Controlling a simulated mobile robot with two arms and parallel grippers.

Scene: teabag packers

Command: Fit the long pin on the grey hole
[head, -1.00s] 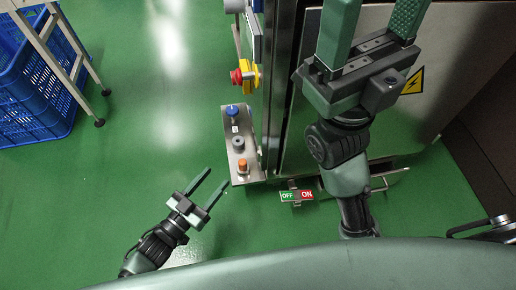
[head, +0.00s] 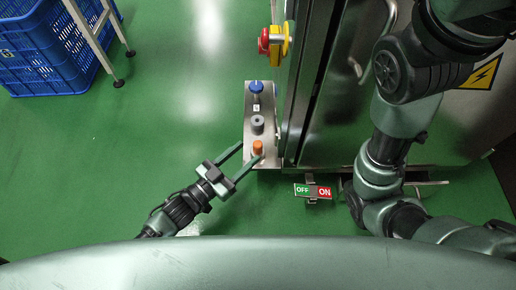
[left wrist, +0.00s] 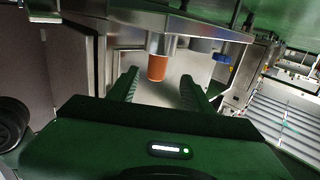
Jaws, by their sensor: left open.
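A steel panel (head: 249,98) on the machine's side carries a blue knob (head: 256,87), a grey round fitting (head: 257,123) with a dark centre and an orange-topped pin (head: 258,147). I cannot tell the pin's full length. My left gripper (head: 248,153) is open just beside the orange pin. In the left wrist view the orange pin (left wrist: 157,68) appears between the spread fingers (left wrist: 160,78), near their tips; I see no grip on it. The grey fitting (left wrist: 200,45) and blue knob (left wrist: 222,58) are to its right there. My right gripper is outside the view.
The steel machine (head: 335,120) stands right of the panel, with a red and yellow emergency button (head: 275,41) above. An OFF/ON switch (head: 313,191) is low at the right. A blue crate (head: 50,50) lies far left. The green floor between is clear.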

